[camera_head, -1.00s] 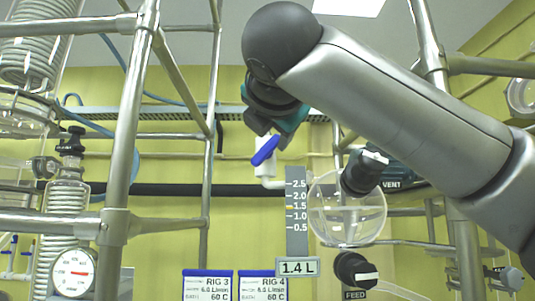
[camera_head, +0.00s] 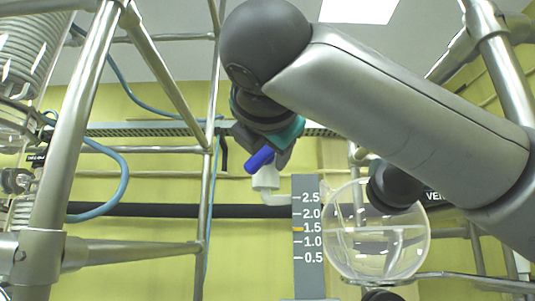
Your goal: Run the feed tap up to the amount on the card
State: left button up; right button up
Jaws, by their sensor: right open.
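A round clear glass vessel (camera_head: 376,250) stands at lower right, with a faint line across it near the scale's 1.5 mark. The grey scale (camera_head: 308,270) beside it reads 0.5 to 2.5 and has an orange mark at about 1.5. A black knob (camera_head: 380,295) below the vessel is mostly cut off. A blue lever (camera_head: 259,160) sits slanted on a white tap (camera_head: 266,180). My right gripper (camera_head: 262,150) is open, pointing down at the blue lever; I cannot tell whether it touches. The card's figure is out of view now. My left gripper is not in view.
Metal frame posts (camera_head: 78,130) and crossbars stand at left. A blue hose (camera_head: 120,180) curves there. A black pipe (camera_head: 180,210) runs along the yellow wall. A black fitting (camera_head: 393,187) sits at the vessel's upper right, partly behind my arm.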

jog(key=shift+s, duration=0.15)
jog(key=shift+c, duration=0.4)
grip_shut()
